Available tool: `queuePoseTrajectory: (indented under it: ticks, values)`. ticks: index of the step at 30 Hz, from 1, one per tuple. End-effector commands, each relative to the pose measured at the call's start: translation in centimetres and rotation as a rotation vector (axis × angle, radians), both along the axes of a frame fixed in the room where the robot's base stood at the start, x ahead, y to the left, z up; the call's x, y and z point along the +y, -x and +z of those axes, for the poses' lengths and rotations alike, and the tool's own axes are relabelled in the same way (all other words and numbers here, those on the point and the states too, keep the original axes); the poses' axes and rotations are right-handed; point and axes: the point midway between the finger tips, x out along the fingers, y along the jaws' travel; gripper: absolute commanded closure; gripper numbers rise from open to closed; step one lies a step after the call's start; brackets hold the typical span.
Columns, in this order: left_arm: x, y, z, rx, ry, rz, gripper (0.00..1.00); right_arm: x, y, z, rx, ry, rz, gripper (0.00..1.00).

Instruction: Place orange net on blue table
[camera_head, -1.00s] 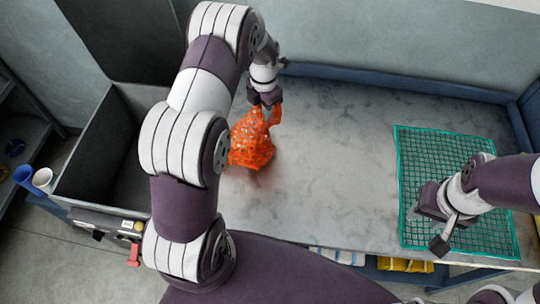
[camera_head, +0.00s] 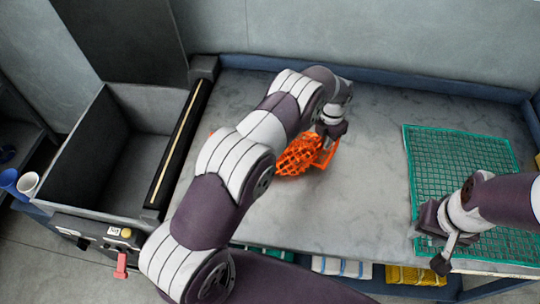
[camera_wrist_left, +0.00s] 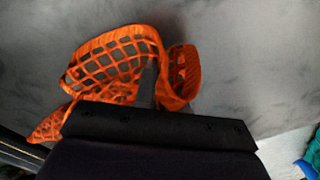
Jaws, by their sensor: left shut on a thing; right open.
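The orange net (camera_head: 298,155) is a bunched, open mesh over the middle of the grey marbled table top (camera_head: 365,200), which has blue edging (camera_head: 400,82). My left gripper (camera_head: 326,140) is shut on the net. In the left wrist view the orange net (camera_wrist_left: 115,65) spreads out around my left fingers, just beyond the dark gripper body. I cannot tell whether its lower part touches the table. My right gripper (camera_head: 432,245) is open and empty over the near part of a green net at the right.
The green net (camera_head: 455,165) lies flat on the table's right side. A deep grey bin (camera_head: 75,165) stands at the left, with a dark bar (camera_head: 180,150) beside it. Two cups (camera_head: 27,183) are at the far left. Bare table lies between the two nets.

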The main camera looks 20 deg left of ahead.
Motion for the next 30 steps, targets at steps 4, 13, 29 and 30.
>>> queuePoseTrajectory:
  ticks: [4, 13, 29, 30]
  values:
    - [-0.7, -0.3, -0.7, 0.001, 0.000, 0.000, 1.00, 0.0, 0.0, -0.4, 0.000, 0.000, 0.000, 0.57]
    - [-0.7, -0.3, -0.7, 0.001, 0.000, 0.000, 0.74, 0.0, 0.0, -0.4, 0.000, 0.000, 0.000, 0.57]
    - [-1.2, -0.6, 0.8, -0.002, 0.001, -0.001, 0.47, 0.0, 0.0, -0.1, 0.000, 0.000, 0.000, 0.57]
    - [-1.4, -0.7, 1.3, -0.002, 0.001, -0.001, 0.47, 0.0, 0.0, 0.0, 0.000, 0.000, 0.000, 0.57]
